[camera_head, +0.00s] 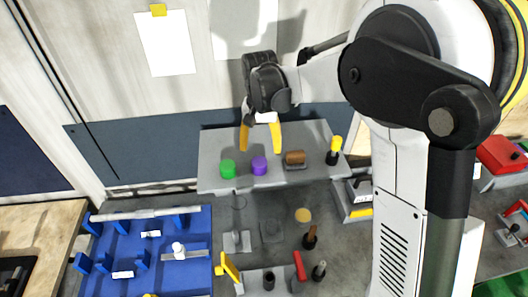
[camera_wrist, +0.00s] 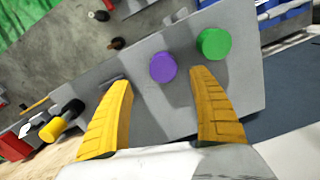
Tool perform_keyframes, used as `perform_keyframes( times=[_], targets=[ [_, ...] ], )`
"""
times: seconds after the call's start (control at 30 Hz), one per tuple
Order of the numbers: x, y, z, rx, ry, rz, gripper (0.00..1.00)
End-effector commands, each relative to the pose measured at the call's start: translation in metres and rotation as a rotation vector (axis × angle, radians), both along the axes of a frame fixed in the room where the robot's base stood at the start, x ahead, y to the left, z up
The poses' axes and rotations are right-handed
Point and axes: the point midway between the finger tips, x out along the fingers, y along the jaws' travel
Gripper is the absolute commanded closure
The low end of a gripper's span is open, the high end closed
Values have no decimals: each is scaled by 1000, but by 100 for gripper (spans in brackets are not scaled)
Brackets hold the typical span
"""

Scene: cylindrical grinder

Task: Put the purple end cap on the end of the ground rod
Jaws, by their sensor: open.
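The purple end cap (camera_head: 259,166) sits on a grey shelf, between a green cap and a brown block. In the wrist view the purple cap (camera_wrist: 163,67) lies ahead of my fingertips, between their lines. My gripper (camera_head: 260,147) is open and empty, with its yellow fingers pointing down above the shelf, just behind the purple cap in the picture. It also shows in the wrist view (camera_wrist: 160,80), fingers wide apart and not touching the cap. I cannot tell which thing is the ground rod; a pale horizontal bar (camera_head: 130,214) lies along the blue fixture at lower left.
The green cap (camera_head: 228,169) stands close left of the purple one on the grey shelf (camera_head: 212,150). A brown block (camera_head: 295,158) and a yellow-handled tool (camera_head: 335,148) stand to the right. A blue fixture (camera_head: 190,222) is lower left. Several small tools stand below the shelf.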

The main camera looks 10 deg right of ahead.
Motion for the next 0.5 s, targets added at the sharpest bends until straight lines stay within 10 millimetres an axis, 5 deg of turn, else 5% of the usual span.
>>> perform_keyframes(
  times=[0.5],
  targets=[
    [1,5,-65,0,-2,0,30]
  ],
)
